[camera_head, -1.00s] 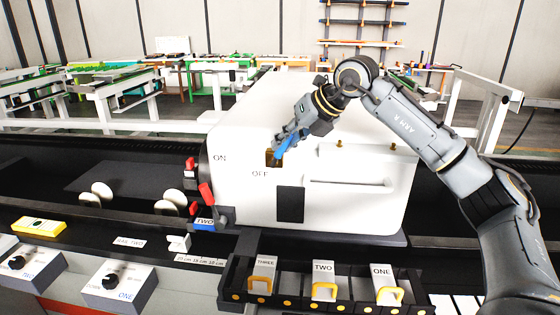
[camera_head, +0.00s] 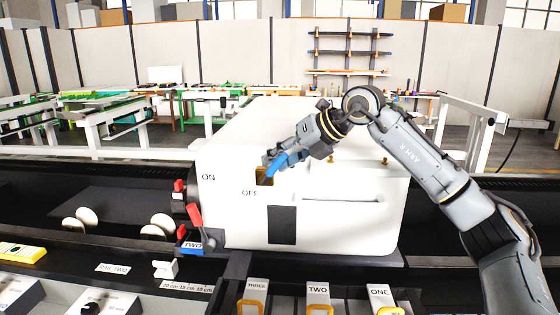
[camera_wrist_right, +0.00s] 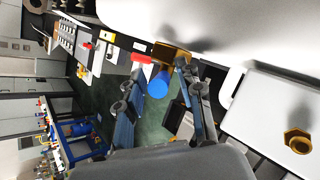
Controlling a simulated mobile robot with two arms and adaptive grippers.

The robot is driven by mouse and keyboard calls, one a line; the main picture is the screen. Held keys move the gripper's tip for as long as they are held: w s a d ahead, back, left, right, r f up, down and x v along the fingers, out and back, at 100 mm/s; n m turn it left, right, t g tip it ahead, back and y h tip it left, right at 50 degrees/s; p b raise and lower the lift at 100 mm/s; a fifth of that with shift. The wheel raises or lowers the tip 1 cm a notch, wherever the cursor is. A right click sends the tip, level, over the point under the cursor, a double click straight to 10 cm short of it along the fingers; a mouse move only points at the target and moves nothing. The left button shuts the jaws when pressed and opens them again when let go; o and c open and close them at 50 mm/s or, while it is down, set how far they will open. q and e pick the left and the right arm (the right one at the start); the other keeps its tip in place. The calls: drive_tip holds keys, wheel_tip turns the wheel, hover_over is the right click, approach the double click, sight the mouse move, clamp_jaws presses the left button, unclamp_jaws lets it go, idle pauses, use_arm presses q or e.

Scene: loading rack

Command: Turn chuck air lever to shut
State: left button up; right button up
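The chuck air lever shows in the right wrist view as a blue round handle (camera_wrist_right: 158,83) next to a brass block (camera_wrist_right: 172,55). In the head view the brass block (camera_head: 264,176) sits on the front of the white machine housing (camera_head: 340,220), by the ON and OFF labels. My right gripper (camera_wrist_right: 160,72) is open, its two fingers on either side of the blue handle with gaps showing. In the head view this gripper (camera_head: 272,158) is at the brass block and partly covers it. I cannot tell whether a finger touches the handle. My left gripper is out of view.
A red-handled lever (camera_head: 195,215) stands at the housing's left edge. A rack with yellow handles labelled THREE, TWO and ONE (camera_head: 379,297) is in front. A shelf (camera_head: 347,54) hangs on the back wall.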

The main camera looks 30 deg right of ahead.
drive_tip(key=shift+s+d, duration=0.1)
drive_tip(key=v, duration=1.1)
drive_tip(key=shift+s+r, duration=0.25)
drive_tip(key=shift+r, duration=0.05)
drive_tip(key=shift+d, duration=0.1)
